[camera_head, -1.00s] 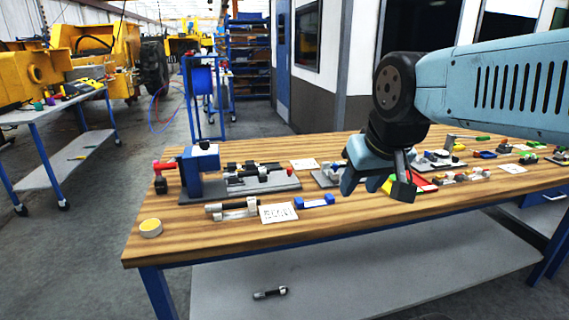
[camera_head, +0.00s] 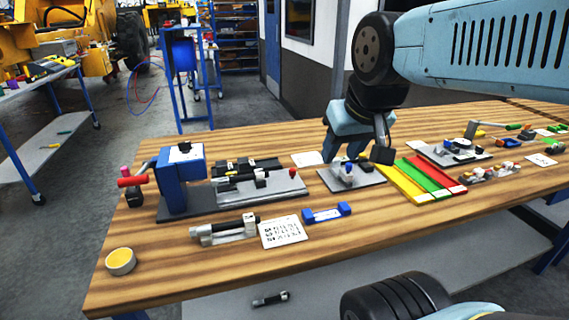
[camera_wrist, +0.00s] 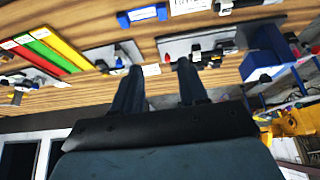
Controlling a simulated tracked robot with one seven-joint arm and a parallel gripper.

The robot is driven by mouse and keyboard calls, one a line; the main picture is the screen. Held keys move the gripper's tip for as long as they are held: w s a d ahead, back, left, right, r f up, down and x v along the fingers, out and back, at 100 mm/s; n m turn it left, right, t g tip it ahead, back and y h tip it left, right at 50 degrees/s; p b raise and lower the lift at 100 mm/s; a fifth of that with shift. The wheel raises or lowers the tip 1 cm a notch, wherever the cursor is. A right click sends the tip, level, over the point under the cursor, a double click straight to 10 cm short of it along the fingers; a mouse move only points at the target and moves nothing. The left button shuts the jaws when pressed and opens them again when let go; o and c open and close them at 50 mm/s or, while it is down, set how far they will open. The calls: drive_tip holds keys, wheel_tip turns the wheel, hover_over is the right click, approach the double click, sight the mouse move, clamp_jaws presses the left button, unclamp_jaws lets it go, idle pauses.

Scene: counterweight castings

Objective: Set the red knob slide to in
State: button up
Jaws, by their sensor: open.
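The red knob also shows small in the wrist view (camera_wrist: 167,58). My gripper (camera_head: 355,152) is open and empty, pointing down above the bench, to the right of the slide unit and apart from it. In the wrist view its two fingers (camera_wrist: 159,72) stand apart with bench between them.
Yellow, green and red strips (camera_head: 425,180) lie to the right.

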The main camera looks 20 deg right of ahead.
drive_tip(key=shift+a, duration=0.2)
drive_tip(key=shift+o, duration=0.5)
drive_tip(key=shift+w+a+r, duration=0.1)
drive_tip(key=shift+w, duration=0.2)
drive_tip(key=n+g, duration=0.3)
drive_tip(key=g, duration=0.3)
hover_over(293, 169)
wheel_tip(293, 169, down, 8)
wheel_tip(293, 169, down, 14)
drive_tip(key=shift+r, duration=0.1)
clamp_jaws()
